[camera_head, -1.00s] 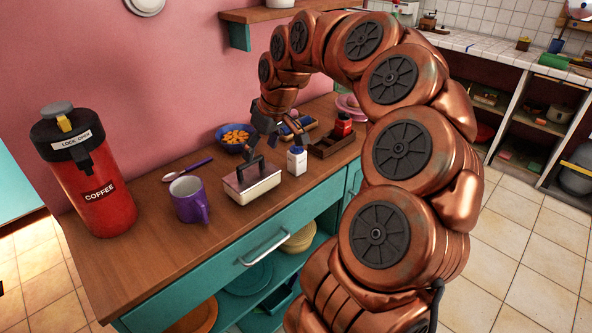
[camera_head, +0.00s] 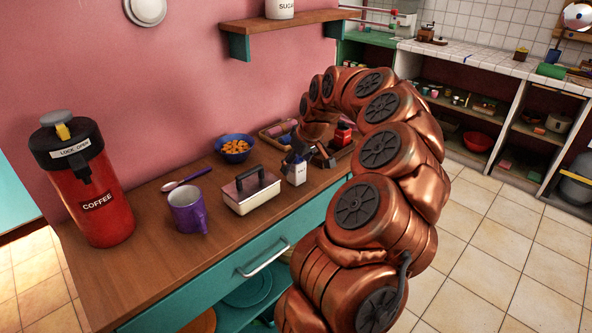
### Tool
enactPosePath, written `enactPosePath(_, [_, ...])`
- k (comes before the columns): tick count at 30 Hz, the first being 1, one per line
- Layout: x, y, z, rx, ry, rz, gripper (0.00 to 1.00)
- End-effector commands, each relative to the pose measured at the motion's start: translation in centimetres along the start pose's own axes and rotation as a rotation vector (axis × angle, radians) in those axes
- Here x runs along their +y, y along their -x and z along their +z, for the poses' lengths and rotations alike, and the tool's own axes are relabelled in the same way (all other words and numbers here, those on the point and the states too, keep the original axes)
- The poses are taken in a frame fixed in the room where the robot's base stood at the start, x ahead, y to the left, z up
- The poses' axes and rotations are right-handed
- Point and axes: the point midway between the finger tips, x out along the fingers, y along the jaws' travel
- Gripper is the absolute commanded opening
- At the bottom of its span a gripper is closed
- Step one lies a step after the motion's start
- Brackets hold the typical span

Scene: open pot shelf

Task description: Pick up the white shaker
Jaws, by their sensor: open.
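The white shaker (camera_head: 299,175) stands upright on the wooden counter, just right of a lidded butter dish. It has a white body, and its dark top is partly hidden by my gripper. My gripper (camera_head: 306,162) is low over the counter at the shaker, with its dark fingers open. One finger overlaps the shaker's upper part in the picture, and another shows to its right. I cannot tell whether they touch it.
The butter dish (camera_head: 251,191) stands close on the left. A purple mug (camera_head: 188,210), a spoon, a red coffee dispenser (camera_head: 92,190) and a blue snack bowl (camera_head: 234,151) are further left. A tray with a red bottle (camera_head: 343,134) is behind right.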

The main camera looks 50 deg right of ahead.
Motion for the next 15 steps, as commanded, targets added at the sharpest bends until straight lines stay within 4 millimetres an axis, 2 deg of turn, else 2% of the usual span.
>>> enactPosePath(6, [0.0, -2.4, -0.1, -0.001, 0.002, 0.001, 0.75])
enactPosePath(12, [0.1, -2.5, -0.1, 0.001, 0.001, 0.001, 0.75])
enactPosePath(15, [0.1, -2.5, -0.1, 0.001, 0.0, 0.001, 0.66])
